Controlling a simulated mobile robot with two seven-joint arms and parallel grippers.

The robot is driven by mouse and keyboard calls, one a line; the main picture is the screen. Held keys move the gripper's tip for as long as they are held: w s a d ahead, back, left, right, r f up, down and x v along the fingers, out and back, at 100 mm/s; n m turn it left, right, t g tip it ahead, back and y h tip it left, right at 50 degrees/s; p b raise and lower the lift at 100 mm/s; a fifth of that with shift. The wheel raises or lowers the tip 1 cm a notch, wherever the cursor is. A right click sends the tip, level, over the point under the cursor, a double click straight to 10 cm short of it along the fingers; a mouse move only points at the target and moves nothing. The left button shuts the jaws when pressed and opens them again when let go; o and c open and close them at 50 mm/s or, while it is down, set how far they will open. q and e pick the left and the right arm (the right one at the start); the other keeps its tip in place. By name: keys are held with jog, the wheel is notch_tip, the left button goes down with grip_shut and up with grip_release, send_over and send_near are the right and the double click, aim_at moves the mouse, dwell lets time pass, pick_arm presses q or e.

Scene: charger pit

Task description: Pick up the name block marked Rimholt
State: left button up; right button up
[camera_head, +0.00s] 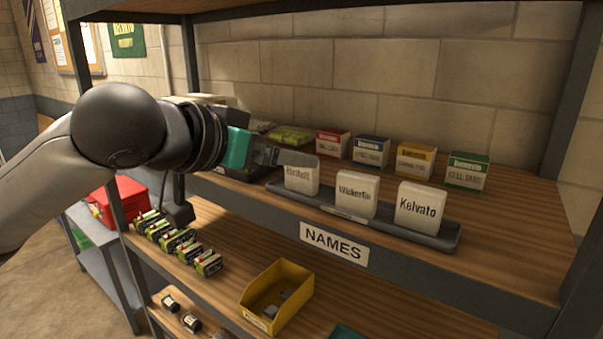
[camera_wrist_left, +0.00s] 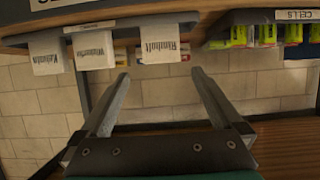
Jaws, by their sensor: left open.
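The name block marked Rimholt (camera_head: 299,177) is a white block with dark lettering, upright at the left end of a dark tray (camera_head: 415,237). Its lettering is blurred in the head view. In the left wrist view, which is upside down, the Rimholt block (camera_wrist_left: 162,45) lies just beyond the fingertips, between their lines. My right gripper is not in view.
Two more name blocks stand on the tray: a middle one (camera_head: 356,195) and Kelvato (camera_head: 418,210). Several small boxes (camera_head: 371,151) stand behind near the wall. A NAMES label (camera_head: 333,243) marks the shelf edge.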

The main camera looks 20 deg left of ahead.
aim_at(301, 175)
pick_arm(q)
jog(key=x, duration=0.5)
jog(key=shift+w+f, duration=0.3)
jog(key=shift+f, duration=0.05)
jog(key=shift+a, duration=0.1)
jog(key=c, duration=1.3)
